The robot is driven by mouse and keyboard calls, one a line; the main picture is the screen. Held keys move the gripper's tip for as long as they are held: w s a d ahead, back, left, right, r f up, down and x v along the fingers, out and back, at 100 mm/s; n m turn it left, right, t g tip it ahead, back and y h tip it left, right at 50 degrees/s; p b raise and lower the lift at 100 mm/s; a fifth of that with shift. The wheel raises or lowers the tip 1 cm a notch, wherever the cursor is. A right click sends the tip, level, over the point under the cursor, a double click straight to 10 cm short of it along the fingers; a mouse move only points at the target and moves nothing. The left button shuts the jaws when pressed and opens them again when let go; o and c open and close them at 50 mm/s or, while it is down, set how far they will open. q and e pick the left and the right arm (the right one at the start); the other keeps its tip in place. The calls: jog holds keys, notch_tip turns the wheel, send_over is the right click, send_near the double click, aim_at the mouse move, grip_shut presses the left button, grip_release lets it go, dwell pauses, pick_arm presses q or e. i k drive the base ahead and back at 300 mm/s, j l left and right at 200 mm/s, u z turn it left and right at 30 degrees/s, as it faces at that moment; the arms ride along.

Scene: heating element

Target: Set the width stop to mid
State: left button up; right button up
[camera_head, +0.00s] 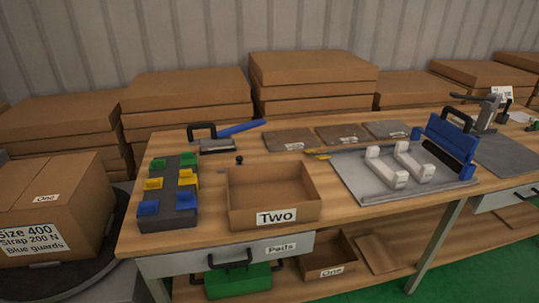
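A grey metal plate (368,193) lies on the right half of the wooden bench. Two white U-shaped pieces (386,168) (413,162) stand side by side on it. A blue upright block with a black handle (450,145) stands at the plate's right edge. A small yellow part (317,154) sits at the plate's back left corner. I cannot tell which of these is the width stop, and I see no readable position marks. Neither of my grippers is in view.
An open box labelled "Two" (276,216) stands at the bench's front. A dark rack (180,216) with green, yellow and blue blocks is left of it. A "Size 400" carton (62,205) stands at left.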

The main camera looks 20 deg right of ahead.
aim_at(239, 159)
jog(key=i+l+z, duration=0.15)
jog(key=i+l, duration=0.5)
jog(key=l, duration=0.15)
